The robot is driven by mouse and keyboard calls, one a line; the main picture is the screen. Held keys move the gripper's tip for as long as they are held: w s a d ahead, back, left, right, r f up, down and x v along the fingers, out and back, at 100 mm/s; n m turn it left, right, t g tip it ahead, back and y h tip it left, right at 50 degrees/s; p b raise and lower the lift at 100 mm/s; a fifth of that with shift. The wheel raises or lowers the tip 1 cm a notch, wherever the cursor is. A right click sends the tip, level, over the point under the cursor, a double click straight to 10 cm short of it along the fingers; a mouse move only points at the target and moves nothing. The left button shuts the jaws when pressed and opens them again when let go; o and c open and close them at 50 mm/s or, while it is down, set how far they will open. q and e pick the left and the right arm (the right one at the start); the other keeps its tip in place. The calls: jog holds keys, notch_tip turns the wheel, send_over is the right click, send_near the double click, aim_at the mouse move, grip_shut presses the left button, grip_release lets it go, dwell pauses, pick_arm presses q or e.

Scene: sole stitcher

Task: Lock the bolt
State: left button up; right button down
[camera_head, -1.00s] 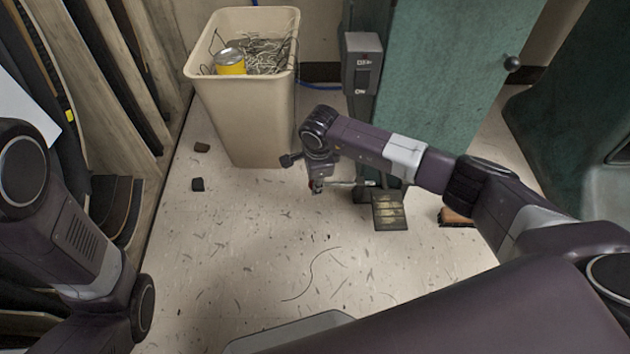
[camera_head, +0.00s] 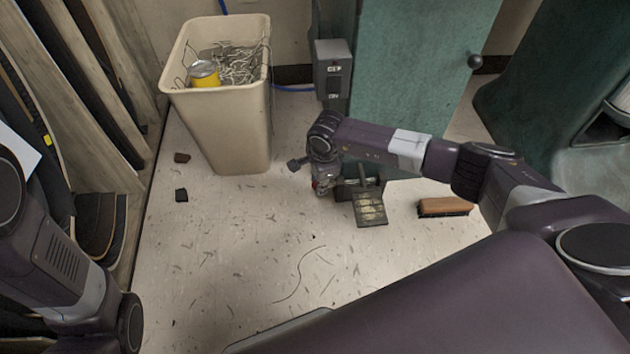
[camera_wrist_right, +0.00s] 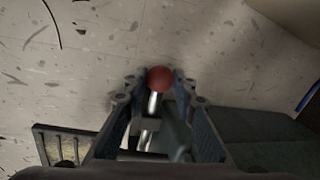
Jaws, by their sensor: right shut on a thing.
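The bolt shows best in the right wrist view as a bright metal rod (camera_wrist_right: 153,103) with a red ball knob (camera_wrist_right: 159,79) at its end. My right gripper (camera_wrist_right: 160,84) has one finger on each side of the knob and is shut on it. In the head view, my right gripper (camera_head: 321,186) points down near the floor at the foot of the green machine (camera_head: 415,90), beside the pedal (camera_head: 369,207). There, the bolt is mostly hidden by the gripper. My left arm shows at the left edge, but its gripper is out of view.
A beige bin (camera_head: 228,125) with wire scraps and a yellow can (camera_head: 204,74) stands left of the machine. A grey switch box (camera_head: 333,72) is on the machine's side. A wooden brush (camera_head: 444,206) lies right of the pedal. Boards lean at the left. The front floor is mostly clear.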

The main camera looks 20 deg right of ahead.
jog(key=c, duration=1.6)
grip_release()
jog(key=shift+s+d, duration=0.1)
jog(key=shift+d, duration=0.25)
jog(key=shift+a, duration=0.1)
notch_tip(320, 180, up, 12)
jog(key=s, duration=0.2)
jog(key=shift+s+f, duration=0.15)
